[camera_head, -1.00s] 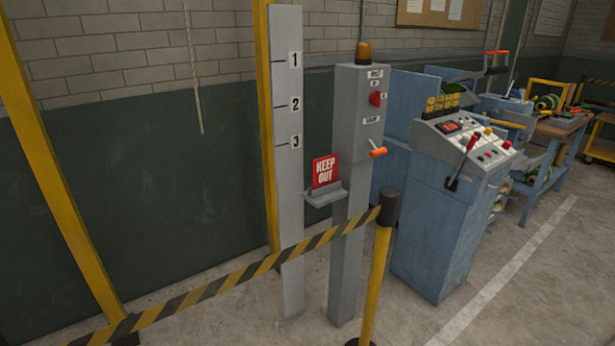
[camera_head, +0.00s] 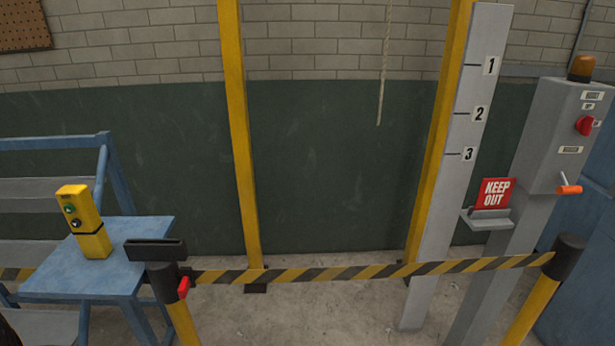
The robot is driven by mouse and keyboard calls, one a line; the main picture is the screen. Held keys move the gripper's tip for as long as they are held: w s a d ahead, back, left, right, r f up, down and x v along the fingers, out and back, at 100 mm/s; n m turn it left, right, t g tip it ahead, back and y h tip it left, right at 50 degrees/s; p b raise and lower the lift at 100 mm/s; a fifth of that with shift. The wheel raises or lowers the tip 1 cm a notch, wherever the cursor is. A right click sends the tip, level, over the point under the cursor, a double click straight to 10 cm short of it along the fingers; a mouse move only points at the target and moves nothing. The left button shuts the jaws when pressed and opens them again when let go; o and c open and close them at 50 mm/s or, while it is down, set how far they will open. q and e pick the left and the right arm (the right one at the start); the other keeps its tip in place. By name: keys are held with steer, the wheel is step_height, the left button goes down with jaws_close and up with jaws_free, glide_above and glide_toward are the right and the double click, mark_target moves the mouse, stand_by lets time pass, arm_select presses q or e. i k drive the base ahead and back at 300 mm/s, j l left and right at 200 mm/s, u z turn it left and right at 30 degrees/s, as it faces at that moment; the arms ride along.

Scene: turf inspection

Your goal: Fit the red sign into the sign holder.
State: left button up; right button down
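The red sign (camera_head: 494,193), lettered KEEP OUT, stands upright on a small grey ledge (camera_head: 485,219) on the grey control post (camera_head: 548,165) at the right. A flat black piece with a wide top (camera_head: 155,250) sits at the left barrier post (camera_head: 184,322) and looks like the sign holder; no sign stands in it. Whether its top has a slot is too small to tell.
A yellow-black barrier tape (camera_head: 350,273) runs between the left post and the right barrier post (camera_head: 535,300), in front of the ledge. A blue table (camera_head: 80,278) with a yellow button box (camera_head: 84,222) stands left. A grey numbered column (camera_head: 460,180) stands left of the control post.

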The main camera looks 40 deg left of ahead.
mark_target(140, 250)
steer(key=u, duration=2.05)
steer(key=z, duration=2.05)
steer(key=i+l+z, duration=0.1)
steer(key=i, duration=0.4)
steer(key=i+j+z, duration=0.2)
steer(key=i, duration=0.25)
steer(key=i+j+z, duration=0.2)
steer(key=i, duration=0.25)
steer(key=i+j+z, duration=0.1)
steer(key=j, duration=0.2)
steer(key=i+j+z, duration=0.1)
steer(key=j, duration=0.2)
steer(key=i+j+z, duration=0.1)
steer(key=j, duration=0.25)
steer(key=i, duration=0.05)
